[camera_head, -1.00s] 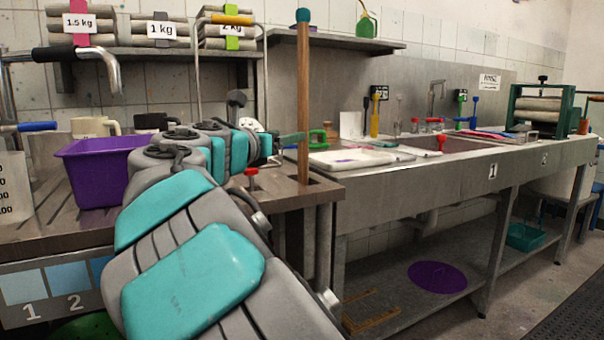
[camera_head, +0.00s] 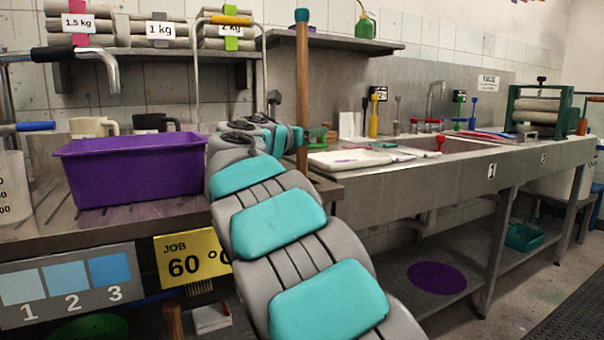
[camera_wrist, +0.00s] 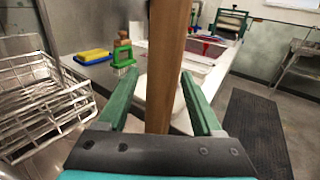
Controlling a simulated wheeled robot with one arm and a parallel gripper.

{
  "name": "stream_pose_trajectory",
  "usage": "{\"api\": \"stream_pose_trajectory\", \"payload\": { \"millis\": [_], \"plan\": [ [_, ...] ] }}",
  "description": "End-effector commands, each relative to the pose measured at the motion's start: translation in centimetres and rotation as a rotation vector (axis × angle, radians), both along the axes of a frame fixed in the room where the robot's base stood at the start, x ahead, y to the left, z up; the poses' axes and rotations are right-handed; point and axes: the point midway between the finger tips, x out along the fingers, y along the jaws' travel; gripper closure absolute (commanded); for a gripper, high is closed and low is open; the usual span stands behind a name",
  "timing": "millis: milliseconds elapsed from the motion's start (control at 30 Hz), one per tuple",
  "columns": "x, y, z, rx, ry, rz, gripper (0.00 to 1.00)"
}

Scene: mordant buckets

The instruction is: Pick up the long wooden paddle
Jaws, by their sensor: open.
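The long wooden paddle (camera_head: 302,95) stands upright at the right end of the left worktop in the head view, with a teal cap on top. Its lower part is hidden behind my arm. In the wrist view its brown shaft (camera_wrist: 165,50) runs down between the two green fingers of my gripper (camera_wrist: 160,76), nearer the right fingertip. My gripper is open around the shaft and not closed on it. In the head view my gripper is mostly hidden behind my own arm.
A purple tub (camera_head: 135,172) stands on the left worktop. A wire rack (camera_wrist: 40,105) is left of my gripper. A green-handled tool (camera_wrist: 122,55) and a yellow-and-blue block (camera_wrist: 92,56) lie beyond. A sink bench with a white tray (camera_head: 350,160) extends right.

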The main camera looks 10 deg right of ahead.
Motion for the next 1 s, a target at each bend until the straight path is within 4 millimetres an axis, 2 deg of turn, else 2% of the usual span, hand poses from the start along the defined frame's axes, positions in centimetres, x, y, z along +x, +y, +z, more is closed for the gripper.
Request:
{"api": "stream_pose_trajectory", "payload": {
  "millis": [200,767,1000],
  "plan": [
    [0.02,0.00,0.06,-0.001,-0.001,0.000,0.35],
    [0.02,0.01,0.02,0.000,0.000,0.000,0.98],
    [0.03,0.02,0.02,0.000,0.000,0.001,1.00]
  ]
}}
